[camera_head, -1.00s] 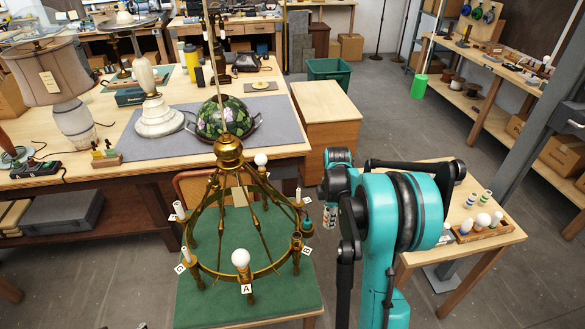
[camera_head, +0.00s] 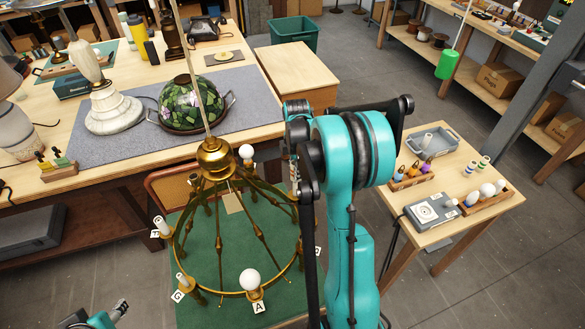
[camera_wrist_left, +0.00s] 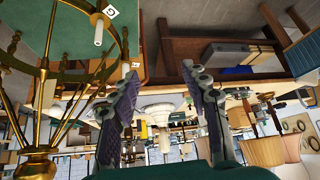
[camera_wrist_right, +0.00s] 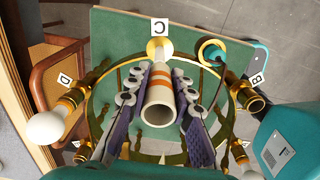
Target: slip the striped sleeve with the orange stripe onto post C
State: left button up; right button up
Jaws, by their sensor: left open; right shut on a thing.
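My right gripper (camera_wrist_right: 158,108) is shut on the white striped sleeve (camera_wrist_right: 158,91) with orange bands. Its open near end faces the camera in the right wrist view. Its far end points at the brass cup of post C (camera_wrist_right: 160,48), beside the C label (camera_wrist_right: 159,27); whether they touch, I cannot tell. In the head view my right gripper (camera_head: 293,176) is at the far right of the brass chandelier ring (camera_head: 181,262), and my arm hides post C. My left gripper (camera_wrist_left: 162,105) is open and empty, outside the ring near the G label (camera_wrist_left: 110,12).
A bulb (camera_wrist_right: 45,127) stands at post D. The side table (camera_head: 445,235) holds a grey tray (camera_head: 432,142), bulbs and two other striped sleeves (camera_head: 477,164).

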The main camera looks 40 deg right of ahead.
aim_at(296, 188)
jog(key=shift+f+b, duration=2.3)
jog(key=shift+f, duration=1.35)
jog(key=shift+f+b, duration=0.75)
jog(key=shift+f, duration=0.15)
jog(key=shift+d, duration=0.15)
jog(key=shift+f, duration=0.15)
jog(key=o, duration=0.9)
jog(key=shift+c, duration=0.2)
